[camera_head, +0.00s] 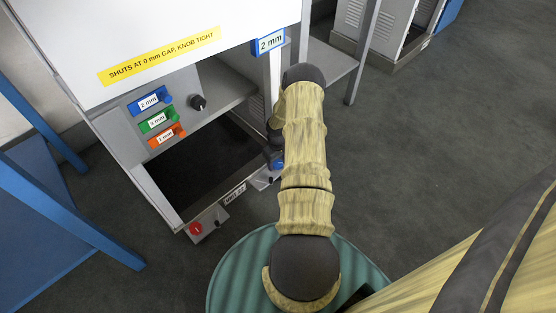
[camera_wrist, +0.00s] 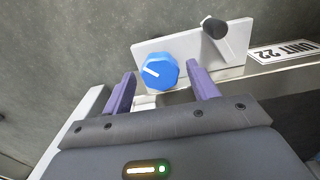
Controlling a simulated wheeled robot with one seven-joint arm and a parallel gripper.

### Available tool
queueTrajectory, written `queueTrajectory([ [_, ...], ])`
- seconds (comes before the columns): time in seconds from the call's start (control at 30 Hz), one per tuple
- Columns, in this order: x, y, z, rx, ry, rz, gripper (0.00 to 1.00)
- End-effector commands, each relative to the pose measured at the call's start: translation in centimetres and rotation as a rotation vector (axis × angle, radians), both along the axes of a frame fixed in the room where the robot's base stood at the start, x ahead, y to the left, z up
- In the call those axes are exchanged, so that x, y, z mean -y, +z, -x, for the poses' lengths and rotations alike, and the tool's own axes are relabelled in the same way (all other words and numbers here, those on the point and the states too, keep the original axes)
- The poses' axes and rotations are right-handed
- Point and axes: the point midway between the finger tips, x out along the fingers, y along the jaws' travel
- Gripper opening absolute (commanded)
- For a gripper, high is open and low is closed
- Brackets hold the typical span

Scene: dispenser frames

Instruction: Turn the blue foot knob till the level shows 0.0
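The blue foot knob (camera_wrist: 160,71) has a white pointer mark and sits on a pale plate (camera_wrist: 185,46) at the cabinet's lower front edge. In the head view the blue knob (camera_head: 279,165) shows small beside my arm, at the right front corner. My gripper (camera_wrist: 161,78) is open, with one purple finger on each side of the knob in the picture. A gap shows between the knob and each finger; I cannot tell how deep the fingers reach. My gripper is mostly hidden by my arm in the head view. No level reading can be made out.
A dark post (camera_wrist: 215,28) stands beside the knob on the plate. A red knob (camera_head: 196,229) is at the cabinet's left front foot. Blue, green and orange tags and a black knob (camera_head: 198,102) are on the panel above. Blue frame bars (camera_head: 70,215) stand at left; floor at right is clear.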

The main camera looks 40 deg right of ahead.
Motion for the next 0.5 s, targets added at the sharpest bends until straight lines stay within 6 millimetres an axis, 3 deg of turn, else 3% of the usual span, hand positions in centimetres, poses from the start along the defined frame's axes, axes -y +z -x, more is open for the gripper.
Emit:
queueTrajectory([
  [0.33,0.0,0.2,0.0,0.001,-0.001,0.0,0.64],
  [0.5,0.0,1.9,-0.1,0.002,0.0,0.001,0.64],
])
